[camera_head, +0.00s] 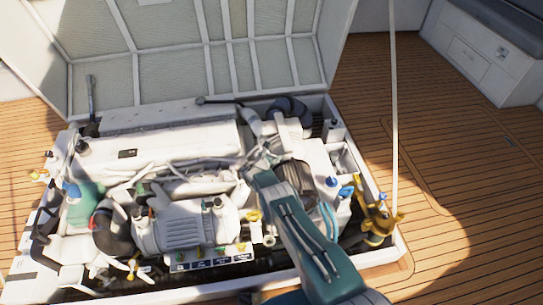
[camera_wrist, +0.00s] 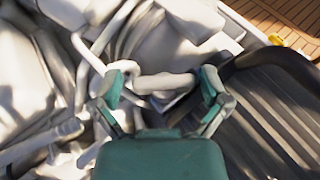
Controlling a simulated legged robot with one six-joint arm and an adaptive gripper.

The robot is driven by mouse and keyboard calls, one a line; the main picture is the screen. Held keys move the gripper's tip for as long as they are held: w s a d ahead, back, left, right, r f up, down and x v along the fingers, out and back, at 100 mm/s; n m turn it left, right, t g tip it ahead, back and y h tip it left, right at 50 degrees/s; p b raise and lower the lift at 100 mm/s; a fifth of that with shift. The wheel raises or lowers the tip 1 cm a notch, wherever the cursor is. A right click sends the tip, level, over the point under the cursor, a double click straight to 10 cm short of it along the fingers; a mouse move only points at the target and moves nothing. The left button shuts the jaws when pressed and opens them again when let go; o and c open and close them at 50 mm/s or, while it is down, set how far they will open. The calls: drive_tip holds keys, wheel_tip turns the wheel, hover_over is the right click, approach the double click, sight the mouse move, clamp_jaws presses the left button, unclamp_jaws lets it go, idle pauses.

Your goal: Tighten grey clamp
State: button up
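My gripper (camera_wrist: 161,88) is open in the wrist view, with its two teal-padded fingers spread apart. A pale grey-white bar-like part (camera_wrist: 163,83) lies across the gap between the fingertips. It may be the grey clamp, but I cannot tell for sure. I cannot tell whether the fingers touch it. In the head view my teal arm reaches from the bottom into the engine, and my gripper (camera_head: 258,165) is small there beside a dark ribbed part. No clamp stands out clearly in the head view.
The white engine (camera_head: 185,140) fills the hatch, with pipes and hoses crowding around my gripper. A dark ribbed part (camera_wrist: 265,110) and a black hose (camera_wrist: 265,57) lie close on the right. The raised hatch lid (camera_head: 190,60) stands behind. Open wooden deck (camera_head: 460,180) lies right.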

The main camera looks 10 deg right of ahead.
drive_tip(key=shift+s, duration=0.1)
idle(0.3)
drive_tip(key=v, duration=1.1)
drive_tip(key=shift+s+a, duration=0.25)
drive_tip(key=shift+s, duration=0.05)
